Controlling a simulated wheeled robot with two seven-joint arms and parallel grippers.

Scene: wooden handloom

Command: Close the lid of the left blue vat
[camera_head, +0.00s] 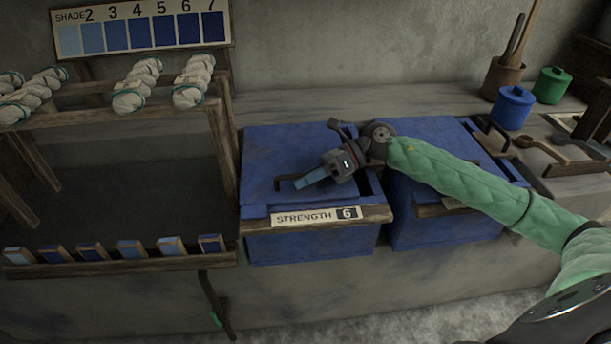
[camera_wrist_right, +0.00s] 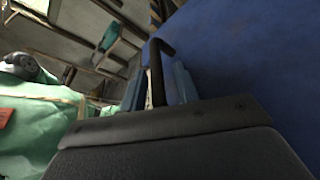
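The left blue vat (camera_head: 310,245) has a front label reading STRENGTH 6. Its blue lid (camera_head: 280,150) looks lowered over the vat; whether it is fully seated I cannot tell. My right gripper (camera_head: 318,178) is above the lid's front part, by the dark lid handle (camera_head: 285,179). In the right wrist view the dark handle (camera_wrist_right: 157,75) shows between the light blue fingers, beside a large blue surface (camera_wrist_right: 250,60). Whether the fingers press on it is unclear. My left gripper is out of view.
A second blue vat (camera_head: 445,228) stands to the right, partly behind my right arm. A rack with white yarn skeins (camera_head: 135,88) is at left, above several colour blocks (camera_head: 90,251). Blue (camera_head: 512,107) and green (camera_head: 551,85) jars stand at the back right.

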